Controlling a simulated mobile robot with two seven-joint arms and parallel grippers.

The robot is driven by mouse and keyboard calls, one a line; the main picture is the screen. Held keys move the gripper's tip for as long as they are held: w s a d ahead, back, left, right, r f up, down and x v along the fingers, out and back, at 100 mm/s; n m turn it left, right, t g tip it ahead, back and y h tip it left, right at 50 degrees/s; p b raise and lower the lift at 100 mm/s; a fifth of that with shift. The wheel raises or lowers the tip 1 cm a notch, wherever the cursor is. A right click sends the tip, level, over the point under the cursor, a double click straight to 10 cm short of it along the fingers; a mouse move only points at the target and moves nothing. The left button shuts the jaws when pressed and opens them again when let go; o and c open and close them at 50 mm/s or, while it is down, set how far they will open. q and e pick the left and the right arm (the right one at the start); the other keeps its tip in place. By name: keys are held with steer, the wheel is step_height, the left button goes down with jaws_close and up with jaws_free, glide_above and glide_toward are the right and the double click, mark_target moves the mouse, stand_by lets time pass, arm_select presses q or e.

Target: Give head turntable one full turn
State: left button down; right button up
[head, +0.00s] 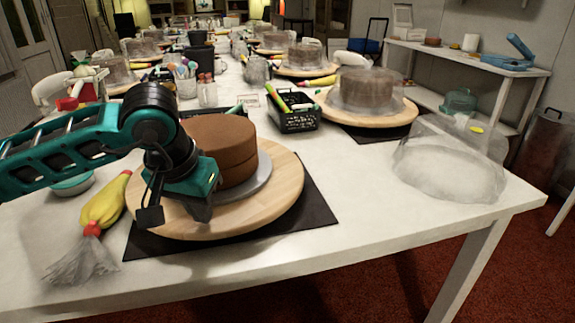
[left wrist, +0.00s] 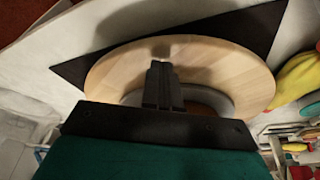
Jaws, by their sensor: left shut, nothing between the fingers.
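The head turntable (head: 285,190) is a round light-wood disc on a black mat (head: 312,213) at the near end of the long white table. A brown two-layer cake (head: 225,140) stands on a grey board (head: 258,178) on it. My left gripper (head: 200,213) reaches down over the near left part of the disc, beside the cake. In the left wrist view its black fingers (left wrist: 162,70) are shut together with nothing between them, pointing at the wooden turntable (left wrist: 115,72) near its rim. I cannot tell whether the fingertips touch the wood. My right gripper is not in view.
A yellow piping bag (head: 105,203) lies just left of the turntable. A black basket (head: 295,112) stands behind it. A clear dome (head: 450,165) sits at the right, near another turntable (head: 395,115) with a covered cake. The front table strip is clear.

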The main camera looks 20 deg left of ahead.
mark_target(274, 204)
arm_select(q)
steer(key=shift+f+b, duration=0.3)
steer(key=shift+f, duration=0.15)
steer(key=shift+w+d, duration=0.6)
steer(key=shift+d, duration=0.3)
steer(key=shift+w+d, duration=0.55)
steer(key=shift+d, duration=0.4)
steer(key=shift+w+d, duration=0.6)
steer(key=shift+d, duration=0.3)
steer(key=w+d, duration=0.1)
steer(key=w, duration=0.1)
steer(key=w+d, duration=0.2)
steer(key=shift+w+d, duration=0.45)
steer(key=shift+w, duration=0.1)
